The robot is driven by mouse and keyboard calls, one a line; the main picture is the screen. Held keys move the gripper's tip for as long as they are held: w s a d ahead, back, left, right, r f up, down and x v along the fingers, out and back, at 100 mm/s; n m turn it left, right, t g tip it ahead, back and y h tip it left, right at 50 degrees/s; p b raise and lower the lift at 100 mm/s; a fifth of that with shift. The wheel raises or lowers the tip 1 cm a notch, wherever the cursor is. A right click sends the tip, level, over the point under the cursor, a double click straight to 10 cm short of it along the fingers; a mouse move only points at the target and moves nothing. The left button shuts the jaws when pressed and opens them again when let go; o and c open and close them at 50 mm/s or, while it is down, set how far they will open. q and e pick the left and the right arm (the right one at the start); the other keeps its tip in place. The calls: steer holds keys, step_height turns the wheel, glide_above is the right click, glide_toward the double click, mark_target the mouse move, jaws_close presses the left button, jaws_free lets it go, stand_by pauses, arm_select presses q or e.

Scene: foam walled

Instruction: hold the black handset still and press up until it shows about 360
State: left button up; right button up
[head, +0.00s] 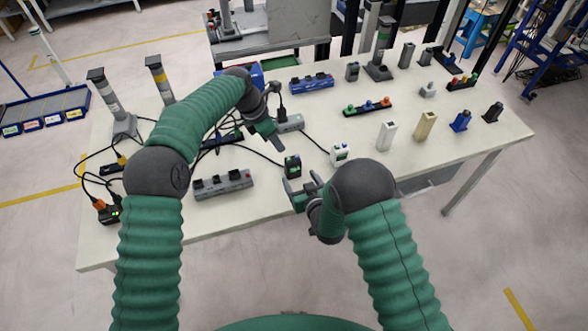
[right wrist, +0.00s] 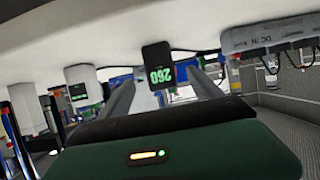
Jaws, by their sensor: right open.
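The black handset (head: 292,167) stands upright near the table's front edge, left of a white handset (head: 339,154). In the right wrist view, which is upside down, the black handset (right wrist: 158,66) shows green digits that seem to read 260. My right gripper (head: 302,187) is open just in front of it; in its wrist view, the grey fingers lie to either side of the handset, with no clear contact. My left gripper (head: 268,122) hangs over the table behind the handset, by a grey power strip (head: 289,123); its jaw opening is unclear. The handset's buttons are too small to make out.
A grey socket strip (head: 223,184) lies left of the black handset at the front. Dark cables cross the table at the left and middle. White (head: 386,136) and tan (head: 425,126) blocks stand to the right. The front right of the table is clear.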

mark_target(295, 171)
steer(key=x, duration=0.8)
steer(key=shift+w+f, duration=0.1)
steer(key=shift+w, duration=0.15)
arm_select(q)
steer(key=shift+r, duration=0.1)
arm_select(e)
steer(key=shift+c, duration=0.3)
steer(key=c, duration=1.4)
arm_select(q)
jaws_close()
arm_select(e)
steer(key=shift+c, duration=0.6)
